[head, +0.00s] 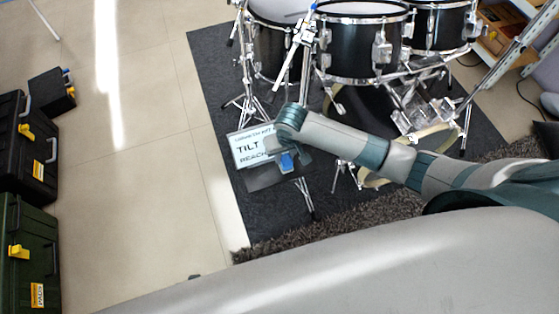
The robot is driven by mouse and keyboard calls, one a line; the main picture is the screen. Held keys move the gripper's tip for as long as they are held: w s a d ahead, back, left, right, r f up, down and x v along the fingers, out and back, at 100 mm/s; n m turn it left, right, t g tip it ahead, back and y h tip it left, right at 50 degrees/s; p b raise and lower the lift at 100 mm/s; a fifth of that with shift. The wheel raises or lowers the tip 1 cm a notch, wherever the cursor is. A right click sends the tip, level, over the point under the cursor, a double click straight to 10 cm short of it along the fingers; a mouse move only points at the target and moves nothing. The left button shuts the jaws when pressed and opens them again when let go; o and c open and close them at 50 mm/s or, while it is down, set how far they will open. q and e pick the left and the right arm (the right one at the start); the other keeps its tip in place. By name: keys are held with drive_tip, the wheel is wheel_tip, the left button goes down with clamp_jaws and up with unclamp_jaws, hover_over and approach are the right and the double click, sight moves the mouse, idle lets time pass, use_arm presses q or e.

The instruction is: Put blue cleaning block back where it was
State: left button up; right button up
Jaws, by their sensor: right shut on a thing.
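The blue cleaning block (287,162) shows just below the end of my right arm, in front of a dark flat panel. My right gripper (283,151) is shut on the block; the wrist hides most of the fingers. A dark panel (262,179) lies below the card. I cannot tell whether the block touches the panel. My left gripper is not in view.
A black drum kit (358,50) with chrome stands is on a dark rug (212,62) behind my right arm. Tool cases (22,150) stand at the left edge. The tiled floor between the cases and the rug is clear. A shelf is at the upper right.

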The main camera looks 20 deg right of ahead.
drive_tip(key=shift+a, duration=0.3)
drive_tip(key=shift+a+f, duration=0.2)
drive_tip(key=shift+f, duration=0.55)
drive_tip(key=shift+a+f, duration=0.2)
drive_tip(key=shift+f, duration=0.9)
drive_tip(key=o, duration=1.1)
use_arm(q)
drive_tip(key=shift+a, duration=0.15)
